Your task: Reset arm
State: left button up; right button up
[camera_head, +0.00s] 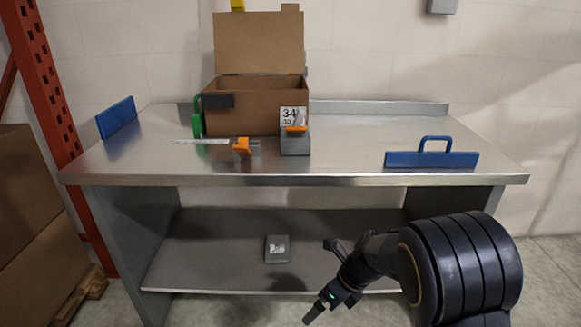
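My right arm comes in from the lower right, and its gripper (322,305) points down and left in front of the table's lower shelf. The gripper is small and dark in the view, and its finger opening is not clear. It touches nothing that I can make out. My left arm and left gripper are not in view.
A steel table (350,150) holds an open cardboard box (245,115), a grey dispenser marked 34 (295,145), an orange-handled tool (243,146) and blue guards (432,160). A small grey box (277,248) sits on the lower shelf (215,250). A red rack post (45,85) stands left.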

jog(key=s+d+r+n+t+y, duration=0.2)
jog(key=s+d+r+n, duration=0.5)
jog(key=s+r+n, duration=0.55)
jog(key=s+d+n+t+h, duration=0.3)
jog(key=s+d+n, duration=0.2)
jog(key=s+n, duration=0.75)
notch_tip(320, 180, up, 34)
jog(key=p, duration=3.3)
jog(key=shift+w+n, duration=0.15)
jog(key=shift+n, duration=0.15)
jog(key=shift+f, duration=0.1)
